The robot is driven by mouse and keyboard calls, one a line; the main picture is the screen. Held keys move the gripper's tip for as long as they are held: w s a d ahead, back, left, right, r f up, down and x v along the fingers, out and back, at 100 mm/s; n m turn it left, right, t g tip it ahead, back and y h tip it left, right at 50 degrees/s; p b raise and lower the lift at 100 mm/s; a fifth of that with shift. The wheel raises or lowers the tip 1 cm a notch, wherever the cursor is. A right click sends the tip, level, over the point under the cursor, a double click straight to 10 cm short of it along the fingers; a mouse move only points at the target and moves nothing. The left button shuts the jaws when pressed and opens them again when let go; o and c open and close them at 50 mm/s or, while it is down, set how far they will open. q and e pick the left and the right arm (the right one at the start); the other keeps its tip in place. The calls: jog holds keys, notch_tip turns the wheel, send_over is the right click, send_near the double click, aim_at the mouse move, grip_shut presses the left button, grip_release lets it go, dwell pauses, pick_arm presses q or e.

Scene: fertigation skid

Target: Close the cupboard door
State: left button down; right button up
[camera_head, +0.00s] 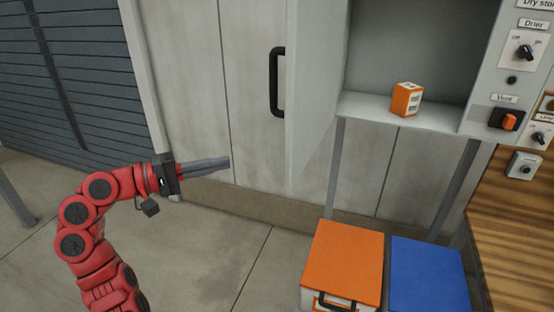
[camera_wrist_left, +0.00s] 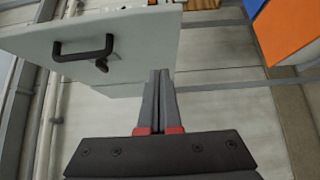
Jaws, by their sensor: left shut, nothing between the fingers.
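The cupboard door (camera_head: 315,90) stands open in the head view, swung out at the left side of the open cupboard (camera_head: 420,45). Its black bar handle (camera_head: 277,82) sticks out on the left, outer side. My left gripper (camera_head: 228,162) is shut and empty, left of the door and lower than the handle, apart from both. The left wrist view shows the pale door panel (camera_wrist_left: 150,45) with the handle (camera_wrist_left: 84,48) beyond and left of my shut fingers (camera_wrist_left: 160,72). The right gripper is not in view.
An orange and white carton (camera_head: 406,99) sits on the cupboard floor. An orange-lidded box (camera_head: 343,255) and a blue box (camera_head: 428,272) stand below the cupboard. A switch panel (camera_head: 520,70) is at the right. The floor (camera_head: 220,245) in front of the wall is clear.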

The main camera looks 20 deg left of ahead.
pick_arm(q)
jog(key=s+d+p+x, duration=0.1)
jog(key=p+x, duration=0.4)
jog(key=x, duration=0.7)
jog(key=shift+s+d, duration=0.45)
jog(key=shift+s, duration=0.1)
jog(key=shift+f, duration=0.1)
